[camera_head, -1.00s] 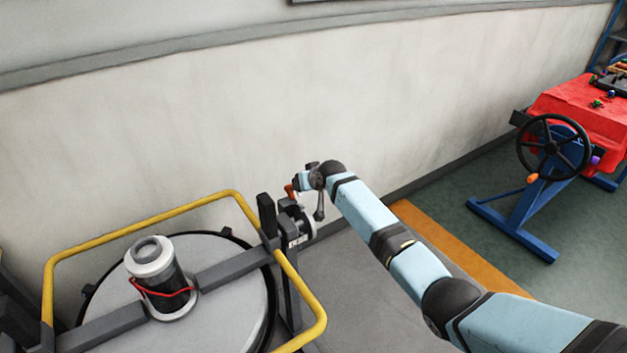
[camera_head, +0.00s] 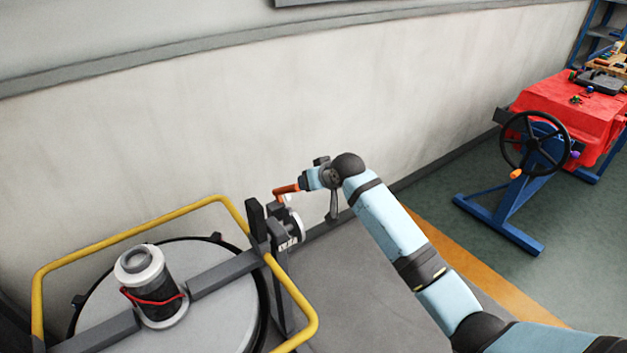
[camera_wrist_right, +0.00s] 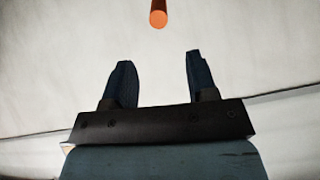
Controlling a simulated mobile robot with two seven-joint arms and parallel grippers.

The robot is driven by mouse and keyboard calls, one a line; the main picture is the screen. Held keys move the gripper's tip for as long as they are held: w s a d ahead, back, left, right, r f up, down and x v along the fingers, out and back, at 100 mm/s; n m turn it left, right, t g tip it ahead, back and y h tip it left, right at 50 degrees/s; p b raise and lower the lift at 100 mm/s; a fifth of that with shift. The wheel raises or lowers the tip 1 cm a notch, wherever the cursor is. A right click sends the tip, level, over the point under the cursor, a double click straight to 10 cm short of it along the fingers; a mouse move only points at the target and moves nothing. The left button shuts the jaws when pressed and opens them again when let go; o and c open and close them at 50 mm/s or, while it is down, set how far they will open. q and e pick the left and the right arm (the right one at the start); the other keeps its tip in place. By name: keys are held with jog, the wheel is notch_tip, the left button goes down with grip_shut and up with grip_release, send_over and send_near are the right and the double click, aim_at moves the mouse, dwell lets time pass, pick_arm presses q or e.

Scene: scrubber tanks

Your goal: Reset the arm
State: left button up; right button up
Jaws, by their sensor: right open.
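My right arm comes in from the lower right in the head view, with its gripper just right of the orange handle (camera_head: 287,189) of a small valve-like fitting (camera_head: 288,228) on the tank's frame. In the right wrist view my right gripper (camera_wrist_right: 158,62) has its two dark fingers spread with nothing between them. The round orange end of the handle (camera_wrist_right: 158,17) shows past the fingertips, apart from them. My left gripper is in neither view.
A round tank lid (camera_head: 218,297) with a grey-and-black cylinder (camera_head: 150,280) sits inside a yellow rail (camera_head: 130,232). A pale wall (camera_head: 200,130) stands behind. A blue stand with a black handwheel (camera_head: 535,143) and a red-covered table (camera_head: 570,105) are at the right.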

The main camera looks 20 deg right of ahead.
jog(key=s+a+f+t, duration=0.1)
jog(key=s+f, duration=0.9)
jog(key=s, duration=0.4)
jog(key=s+f, duration=1)
jog(key=s, duration=1.8)
notch_tip(320, 180, up, 12)
jog(key=d+n+p, duration=0.1)
jog(key=p, duration=1.2)
jog(key=shift+s+f+t, duration=0.15)
jog(key=shift+f+t, duration=0.05)
jog(key=shift+t, duration=0.2)
